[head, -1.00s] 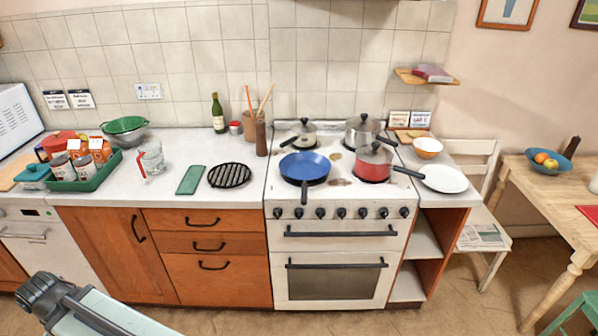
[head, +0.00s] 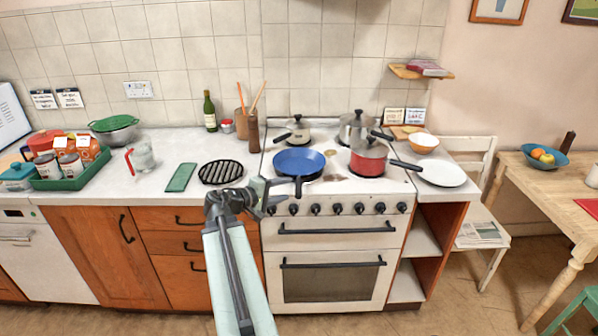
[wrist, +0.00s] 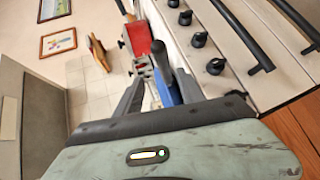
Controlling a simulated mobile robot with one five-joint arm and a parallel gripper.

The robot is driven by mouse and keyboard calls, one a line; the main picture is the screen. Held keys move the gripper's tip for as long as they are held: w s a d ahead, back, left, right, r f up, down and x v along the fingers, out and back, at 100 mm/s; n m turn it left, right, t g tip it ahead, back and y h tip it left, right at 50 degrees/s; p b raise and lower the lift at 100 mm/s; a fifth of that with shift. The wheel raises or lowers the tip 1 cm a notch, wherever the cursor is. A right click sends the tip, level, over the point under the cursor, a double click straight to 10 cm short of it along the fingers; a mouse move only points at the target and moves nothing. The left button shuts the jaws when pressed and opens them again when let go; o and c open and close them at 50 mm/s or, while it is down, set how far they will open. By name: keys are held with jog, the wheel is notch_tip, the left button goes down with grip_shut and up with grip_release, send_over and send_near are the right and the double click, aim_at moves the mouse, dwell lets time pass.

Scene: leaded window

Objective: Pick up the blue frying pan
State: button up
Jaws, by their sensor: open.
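The blue frying pan (head: 299,162) sits on the front left of the white stove top, with its dark handle pointing toward the front edge. My gripper (head: 274,194) is open and empty at the stove's front edge, just left of the handle's end in the head view. In the wrist view, the pan (wrist: 166,92) shows edge-on as a blue strip, with its dark handle rising between the fingers of my gripper (wrist: 160,88). I cannot tell whether the fingers touch the handle.
A red saucepan (head: 368,160) stands right of the pan, with steel pots (head: 357,126) behind it. A black round grate (head: 221,172) and a green board (head: 181,177) lie on the left counter. Stove knobs (head: 337,209) line the front below my gripper.

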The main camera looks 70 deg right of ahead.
aim_at(298, 188)
jog(key=b+x, duration=0.1)
jog(key=x, duration=0.1)
jog(key=b+x, duration=0.1)
jog(key=x, duration=0.2)
jog(key=f+b+x, duration=0.1)
jog(key=x, duration=0.1)
jog(key=shift+s+d+f, duration=0.1)
jog(key=shift+d, duration=0.1)
grip_shut()
dwell(1.3)
